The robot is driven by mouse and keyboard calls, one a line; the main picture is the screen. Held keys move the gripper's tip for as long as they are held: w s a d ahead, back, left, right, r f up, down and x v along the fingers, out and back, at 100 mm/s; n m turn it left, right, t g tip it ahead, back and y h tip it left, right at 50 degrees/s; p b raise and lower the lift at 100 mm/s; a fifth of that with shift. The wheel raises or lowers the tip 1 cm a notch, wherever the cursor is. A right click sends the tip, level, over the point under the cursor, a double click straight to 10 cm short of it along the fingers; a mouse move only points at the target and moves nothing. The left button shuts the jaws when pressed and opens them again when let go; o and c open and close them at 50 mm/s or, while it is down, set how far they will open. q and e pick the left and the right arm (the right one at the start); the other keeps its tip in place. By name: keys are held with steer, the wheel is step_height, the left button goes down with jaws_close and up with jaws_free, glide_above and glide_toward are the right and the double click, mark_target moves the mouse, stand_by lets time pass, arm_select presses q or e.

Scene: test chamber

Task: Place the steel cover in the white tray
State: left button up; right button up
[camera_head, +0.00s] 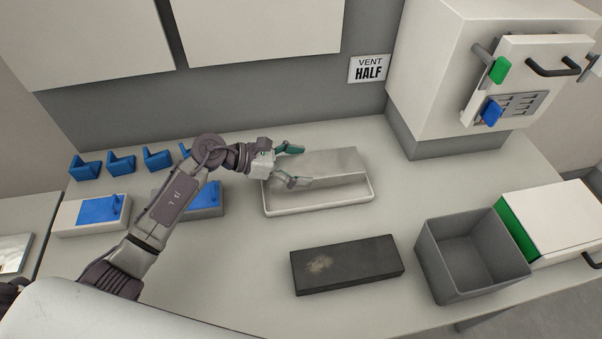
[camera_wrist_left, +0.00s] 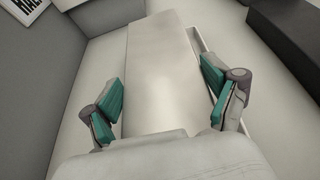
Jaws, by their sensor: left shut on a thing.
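The steel cover (camera_head: 335,165) is a long pale grey block-like piece. It lies over the white tray (camera_head: 330,206), whose front rim and right end show; I cannot tell whether it rests on the tray floor. My left gripper (camera_head: 296,166) is at the cover's left end, shut on it with one finger on each long side. In the left wrist view the steel cover (camera_wrist_left: 165,75) runs away between the two green-padded fingers of my left gripper (camera_wrist_left: 165,108), and a strip of tray rim (camera_wrist_left: 200,42) shows to its right. My right gripper is not in view.
A dark block (camera_head: 346,265) lies in front of the tray, with an open grey bin (camera_head: 470,255) to its right. Blue holders (camera_head: 121,162) and a box with a blue top (camera_head: 92,214) stand left. A white machine (camera_head: 450,70) stands back right.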

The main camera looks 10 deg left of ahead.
arm_select(q)
step_height(320, 180, down, 3)
steer(key=shift+f+p, duration=0.15)
steer(key=shift+p, duration=0.2)
steer(key=shift+f, duration=0.15)
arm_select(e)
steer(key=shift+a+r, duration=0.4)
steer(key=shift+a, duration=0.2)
arm_select(q)
steer(key=shift+f, duration=0.1)
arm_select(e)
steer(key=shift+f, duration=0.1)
arm_select(q)
steer(key=shift+f+b, duration=0.1)
steer(key=shift+b, duration=0.2)
steer(key=o, duration=1.1)
steer(key=shift+o, duration=0.2)
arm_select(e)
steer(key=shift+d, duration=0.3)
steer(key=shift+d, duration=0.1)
